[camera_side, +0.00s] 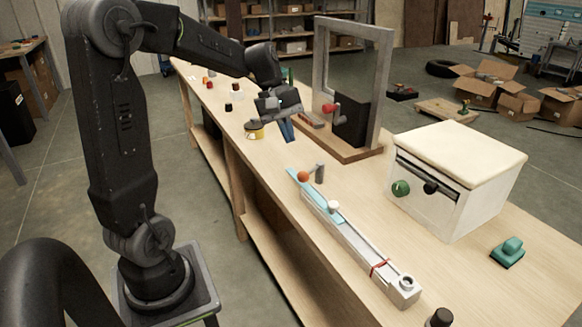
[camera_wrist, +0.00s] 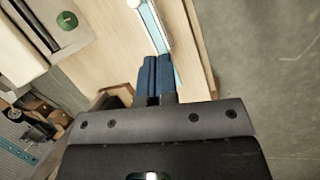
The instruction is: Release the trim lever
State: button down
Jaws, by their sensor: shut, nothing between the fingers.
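A long pale rail (camera_side: 350,243) lies along the bench, with a light blue strip (camera_side: 293,174) in it and a white knob (camera_side: 334,207) on it. An orange ball (camera_side: 303,176) and a grey upright post (camera_side: 320,173) stand at its far end. I cannot tell for sure which part is the trim lever. My gripper (camera_side: 288,131) hangs above the bench beyond the rail's far end, apart from it. Its blue fingers (camera_wrist: 157,72) are shut and empty. In the wrist view, the light blue strip (camera_wrist: 152,22) runs up from behind the fingertips, which hide part of it.
A white box (camera_side: 455,180) with a cream top and a green knob (camera_side: 400,188) stands right of the rail. A grey frame (camera_side: 384,90) with a red-knobbed black block (camera_side: 352,120) stands behind. A yellow-banded tub (camera_side: 254,130) sits left of my gripper. A green object (camera_side: 508,252) lies front right.

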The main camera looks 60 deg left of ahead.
jog(key=a+f+n+t+h, duration=0.1)
jog(key=a+f+n, duration=0.3)
jog(key=a, duration=0.5)
jog(key=a+f+n+t+h, duration=0.1)
jog(key=a+f+n+h, duration=0.1)
jog(key=a+n, duration=0.3)
jog(key=a+f, duration=0.1)
jog(key=a, duration=0.3)
jog(key=shift+w+f+n, duration=0.15)
jog(key=shift+f+n, duration=0.15)
jog(key=shift+f, duration=0.1)
jog(key=x, duration=0.9)
jog(key=shift+w+d, duration=0.15)
jog(key=shift+d, duration=0.05)
jog(key=d, duration=0.1)
jog(key=w+d+f, duration=0.1)
jog(key=shift+w+d, duration=0.35)
jog(key=shift+d, duration=0.05)
jog(key=shift+w+d+f, duration=0.15)
jog(key=shift+w+d, duration=0.15)
jog(key=shift+d, duration=0.15)
jog(key=shift+d, duration=0.15)
